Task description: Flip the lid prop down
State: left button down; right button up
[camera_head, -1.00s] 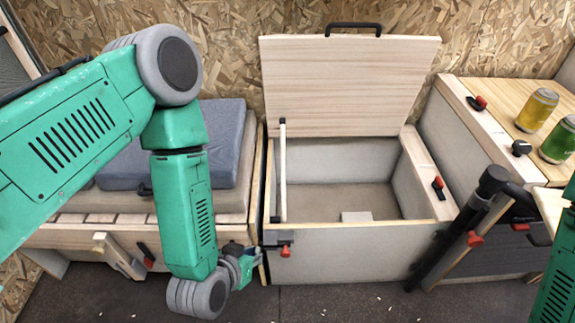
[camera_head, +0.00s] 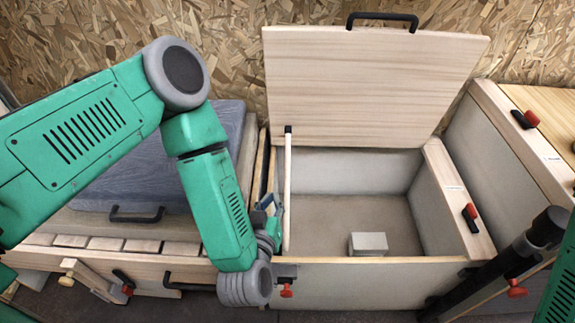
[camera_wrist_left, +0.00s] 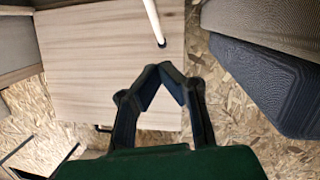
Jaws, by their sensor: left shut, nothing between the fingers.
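The lid (camera_head: 365,85) of the bench box stands raised against the back wall. The lid prop (camera_head: 287,190), a thin pale rod with a dark top end, stands upright at the box's left side and reaches up to the lid. My left gripper (camera_head: 272,205) is just left of the prop, near the box's left edge, and shut with nothing in it. In the left wrist view its closed fingertips (camera_wrist_left: 166,68) are just below the prop's end (camera_wrist_left: 153,22) against the lid (camera_wrist_left: 100,60). My right gripper is not in view.
The open box holds a small grey block (camera_head: 368,244) on its floor. A grey cushion (camera_head: 165,165) lies at left. A wooden counter (camera_head: 545,125) with a red-and-black latch stands at right. A dark post (camera_head: 500,265) is at front right.

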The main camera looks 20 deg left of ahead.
pick_arm(q)
jog(key=b, duration=0.4)
send_near(286, 170)
jog(key=w+a+r, duration=0.1)
jog(key=w+a, duration=0.1)
jog(key=w, duration=0.2)
jog(key=w+f+b, duration=0.1)
jog(key=w+d+f+b, duration=0.1)
jog(key=shift+w+d+f, duration=0.3)
jog(key=shift+f, duration=0.05)
jog(key=shift+a, duration=0.35)
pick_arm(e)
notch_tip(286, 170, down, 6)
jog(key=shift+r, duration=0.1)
